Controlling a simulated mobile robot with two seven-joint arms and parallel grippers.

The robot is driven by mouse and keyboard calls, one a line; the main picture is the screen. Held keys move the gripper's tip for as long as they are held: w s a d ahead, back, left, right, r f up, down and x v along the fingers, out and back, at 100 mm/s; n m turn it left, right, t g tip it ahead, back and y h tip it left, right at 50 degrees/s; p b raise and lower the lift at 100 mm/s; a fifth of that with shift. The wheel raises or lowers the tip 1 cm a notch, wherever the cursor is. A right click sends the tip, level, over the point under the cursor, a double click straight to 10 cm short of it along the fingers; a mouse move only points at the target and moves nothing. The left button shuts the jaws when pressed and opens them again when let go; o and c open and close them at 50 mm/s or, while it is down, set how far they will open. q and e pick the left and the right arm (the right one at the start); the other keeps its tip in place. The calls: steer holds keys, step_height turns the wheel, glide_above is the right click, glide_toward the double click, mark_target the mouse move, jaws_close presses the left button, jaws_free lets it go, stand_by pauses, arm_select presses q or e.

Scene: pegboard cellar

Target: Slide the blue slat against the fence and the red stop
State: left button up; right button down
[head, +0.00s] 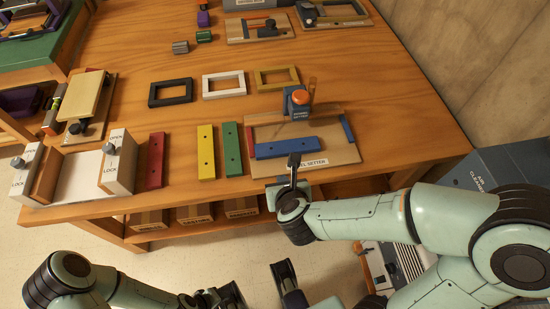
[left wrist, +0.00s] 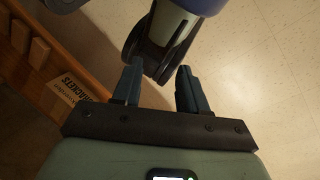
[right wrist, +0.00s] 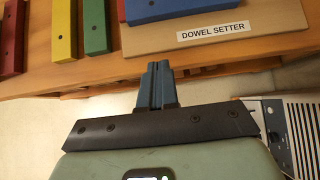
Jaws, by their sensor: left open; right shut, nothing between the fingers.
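The blue slat (head: 288,148) lies flat on the wooden dowel setter board (head: 345,154), near its front edge. It also shows at the top of the right wrist view (right wrist: 165,8). The red stop (head: 250,141) is a narrow strip at the board's left side, close to the slat's left end. A low wooden strip along the board's back looks like the fence (head: 268,119); bare board lies between it and the slat. My right gripper (head: 294,160) is shut and empty at the slat's front side; contact is unclear. My left gripper (left wrist: 155,80) is open and empty, off the table.
A blue post with an orange knob (head: 300,97) stands behind the slat, and a blue strip (head: 347,129) is at the board's right. Green (head: 232,150), yellow (head: 206,152) and red (head: 155,160) slats lie left. Three frames (head: 223,94) lie behind.

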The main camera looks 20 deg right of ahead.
steer(key=x, duration=0.9)
steer(key=shift+f, duration=0.25)
steer(key=w, duration=0.3)
steer(key=shift+d+r, duration=0.3)
arm_select(q)
steer(key=shift+s+d+r, duration=0.3)
steer(key=shift+s+r, duration=0.35)
steer(key=shift+s, duration=0.1)
arm_select(e)
steer(key=shift+w, duration=0.3)
steer(key=shift+w+d, duration=0.1)
steer(key=shift+w, duration=0.05)
glide_toward(270, 135)
steer(key=x, duration=0.5)
arm_select(q)
steer(key=shift+w+f, duration=0.25)
steer(key=shift+w, duration=0.65)
